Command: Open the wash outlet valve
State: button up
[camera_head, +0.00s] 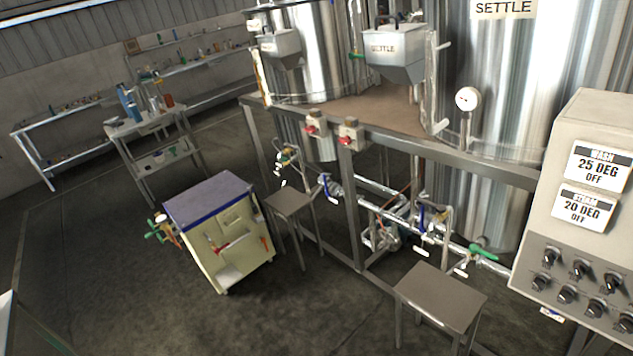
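My gripper is not in view. Several valves show on the pipes under the tank platform. One has a green lever (482,252), at the lower right near the control box. One has a blue lever (421,216), left of the green one. Another blue lever (326,184) is farther left. A valve with a green and yellow handle (287,156) is at the far left of the pipework. White tags hang by the valves, too small to read, so I cannot tell which is the wash outlet valve. The large steel tank (545,80) at right is labelled SETTLE.
A control box (590,150) at right reads WASH 25 DEG OFF, with knobs below. Steel stools (440,297) and (290,202) stand before the pipes. A cream cabinet (215,215) with a blue top stands at left. Open floor (310,310) lies between. Shelves (75,125) line the back.

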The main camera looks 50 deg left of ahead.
aim_at(327, 193)
jog(key=u, duration=0.05)
jog(key=k, duration=0.3)
jog(key=u, duration=1.7)
jog(key=i, duration=2.4)
jog(key=z, duration=0.55)
